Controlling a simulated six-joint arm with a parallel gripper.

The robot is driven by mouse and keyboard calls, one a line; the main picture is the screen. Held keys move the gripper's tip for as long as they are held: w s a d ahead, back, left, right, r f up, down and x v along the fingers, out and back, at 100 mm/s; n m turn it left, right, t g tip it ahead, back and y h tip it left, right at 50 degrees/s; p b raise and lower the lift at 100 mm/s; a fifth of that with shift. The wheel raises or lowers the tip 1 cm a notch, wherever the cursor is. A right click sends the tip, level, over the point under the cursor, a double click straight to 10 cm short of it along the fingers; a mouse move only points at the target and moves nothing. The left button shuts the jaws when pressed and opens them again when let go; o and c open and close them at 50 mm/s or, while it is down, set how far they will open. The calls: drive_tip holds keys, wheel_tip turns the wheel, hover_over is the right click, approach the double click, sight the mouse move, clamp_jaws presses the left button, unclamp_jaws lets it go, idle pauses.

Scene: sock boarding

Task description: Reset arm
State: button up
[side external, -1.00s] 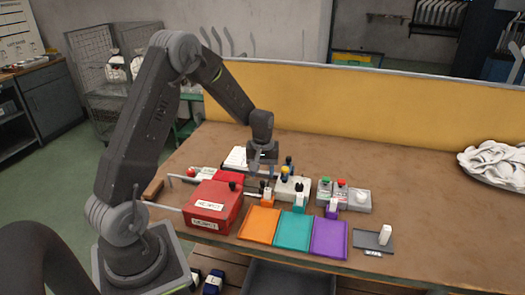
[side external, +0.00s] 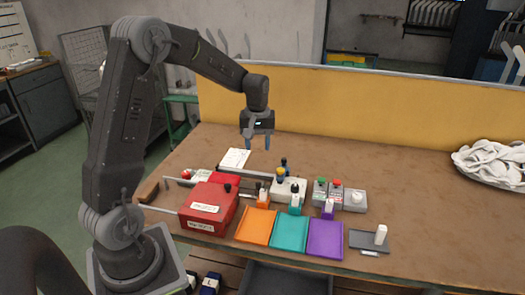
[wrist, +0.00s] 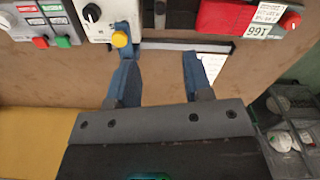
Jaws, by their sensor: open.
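My gripper (side external: 257,144) hangs above the back part of the workbench, with its fingers pointing down. In the wrist view the two blue fingertips (wrist: 157,75) are apart with nothing between them. The gripper is clear of the red box (side external: 209,208) and of the white control box with a yellow knob (side external: 289,190), both on the bench below it. The red box also shows at the top right of the wrist view (wrist: 225,18).
Orange (side external: 256,227), teal (side external: 290,233) and purple (side external: 326,239) trays lie along the front edge. A grey button box (side external: 355,200) stands behind them. White fabric (side external: 490,163) is piled at the right. A yellow panel (side external: 400,110) backs the bench; its right middle is clear.

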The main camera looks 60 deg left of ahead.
drive_tip(key=s+d+r+m+t, duration=0.2)
drive_tip(key=s+d+r+m, duration=0.2)
drive_tip(key=s+d+r, duration=0.3)
drive_tip(key=s+d+r+m+t, duration=0.2)
drive_tip(key=s+d+r+m, duration=0.25)
drive_tip(key=d, duration=0.45)
drive_tip(key=s+d+m+t, duration=0.1)
drive_tip(key=s+d+m, duration=0.2)
drive_tip(key=s, duration=0.5)
drive_tip(key=shift+s+d+t, duration=0.15)
drive_tip(key=shift+d+t, duration=0.15)
drive_tip(key=shift+d, duration=0.5)
